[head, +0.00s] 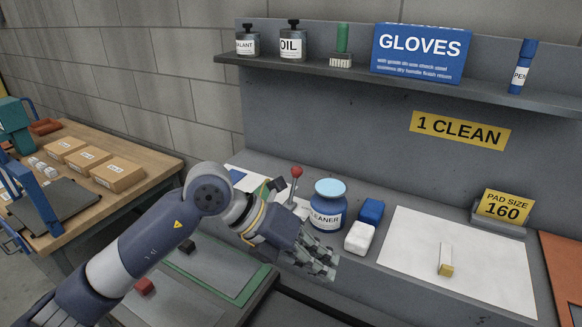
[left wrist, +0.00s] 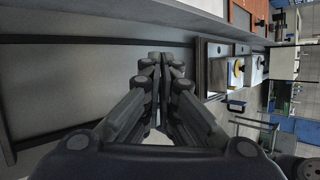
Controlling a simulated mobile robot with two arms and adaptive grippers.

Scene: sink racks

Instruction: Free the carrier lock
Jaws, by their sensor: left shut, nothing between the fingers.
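My left gripper (head: 322,265) is shut and empty, in front of the shelf bench and below the cleaner jar. In the left wrist view its fingers (left wrist: 162,65) meet at the tips, above a plain grey surface (left wrist: 60,75). A lever with a red ball knob (head: 296,172) stands upright behind my left wrist, left of the jar. Its base is hidden by my arm. A green-edged carrier-like tray (head: 245,292) lies low behind my forearm, partly hidden. I cannot tell which part is the carrier lock. My right gripper is not in view.
A blue-lidded cleaner jar (head: 327,207), a white block (head: 360,238) and a blue block (head: 371,211) stand close beyond my gripper. A white sheet (head: 490,270) bears a small block (head: 446,260). A wooden table (head: 140,160) with boxes is at left.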

